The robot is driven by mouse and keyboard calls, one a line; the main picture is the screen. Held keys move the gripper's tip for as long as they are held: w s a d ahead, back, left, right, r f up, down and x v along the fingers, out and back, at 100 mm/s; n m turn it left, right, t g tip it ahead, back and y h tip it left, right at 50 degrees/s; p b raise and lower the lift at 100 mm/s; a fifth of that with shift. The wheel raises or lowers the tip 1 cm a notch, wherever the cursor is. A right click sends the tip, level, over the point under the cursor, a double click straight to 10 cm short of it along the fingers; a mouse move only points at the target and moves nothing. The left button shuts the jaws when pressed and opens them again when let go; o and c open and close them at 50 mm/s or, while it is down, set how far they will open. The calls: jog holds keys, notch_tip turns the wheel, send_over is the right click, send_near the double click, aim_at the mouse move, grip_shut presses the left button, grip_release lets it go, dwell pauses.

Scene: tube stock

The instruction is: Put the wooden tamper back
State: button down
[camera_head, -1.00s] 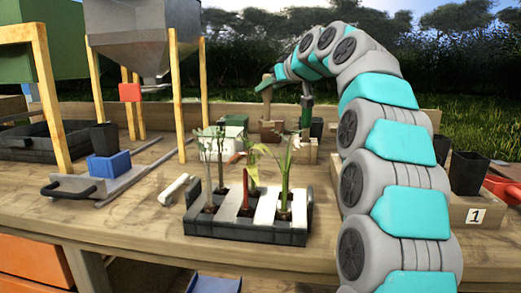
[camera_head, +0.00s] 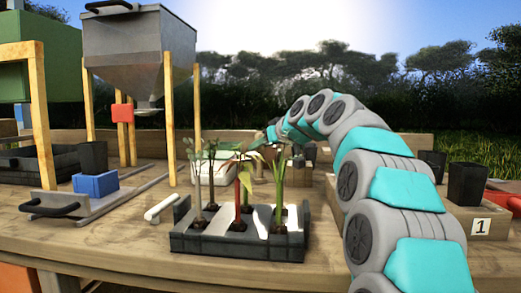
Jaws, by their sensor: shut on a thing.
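My gripper (camera_head: 271,133) is at the far end of my arm, low over the back of the bench and partly behind the seedling leaves. It is shut on the wooden tamper, which is mostly hidden behind the leaves. A wooden block or stand (camera_head: 299,160) is just right of and below my gripper at the back of the bench. I cannot tell whether the tamper touches the stand or the bench.
A dark seedling tray (camera_head: 215,245) with several plants stands in front of my gripper. A metal hopper (camera_head: 137,55) on wooden posts is at left. A blue block (camera_head: 96,185) sits left. Black pots (camera_head: 467,184) stand right, by a box marked 1 (camera_head: 481,226).

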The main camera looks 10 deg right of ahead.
jog(key=shift+f, duration=0.1)
jog(key=c, duration=0.6)
grip_release()
jog(key=shift+r, duration=0.25)
jog(key=b+v, duration=0.1)
jog(key=v, duration=1.1)
